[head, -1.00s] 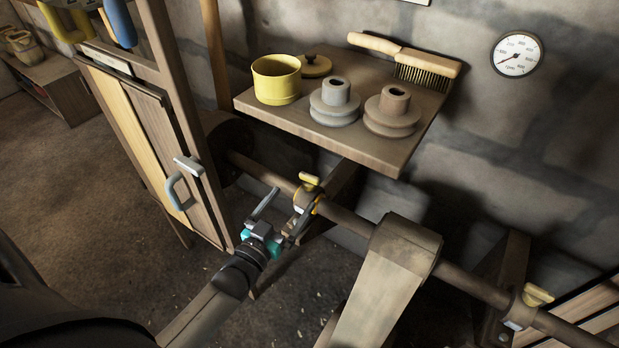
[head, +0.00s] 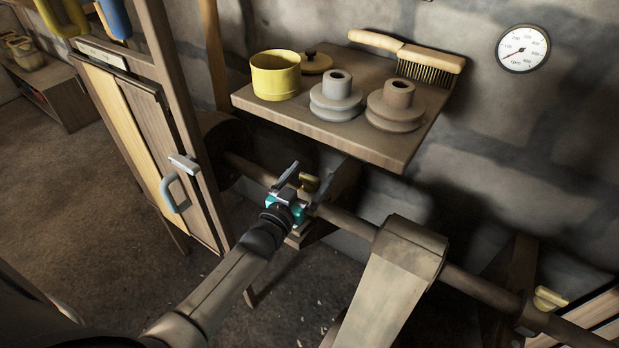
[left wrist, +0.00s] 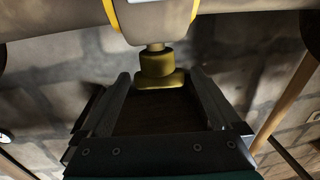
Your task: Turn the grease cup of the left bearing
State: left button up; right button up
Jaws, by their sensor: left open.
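The left bearing's grease cup (head: 309,182) is yellow, with a wing-like cap, and sits on the bearing on the shaft. In the left wrist view the cup (left wrist: 158,64) hangs from a short stem below the bearing (left wrist: 155,20), which has yellow bands. My left gripper (head: 302,186) is open and empty at the cup. In the wrist view the cap lies between the fingertips (left wrist: 162,84), with a gap on each side. The bearing is mostly hidden behind the gripper in the head view. My right gripper is not in view.
A shelf (head: 300,118) above holds a yellow pot (head: 276,78), two pulleys and a brush (head: 428,62). A cabinet (head: 140,130) stands left.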

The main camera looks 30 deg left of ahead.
pick_arm(q)
jog(key=c, duration=1.4)
jog(key=shift+o, duration=0.2)
jog(key=shift+m+h, duration=0.5)
jog(key=shift+h, duration=0.4)
jog(key=shift+m+h, duration=0.3)
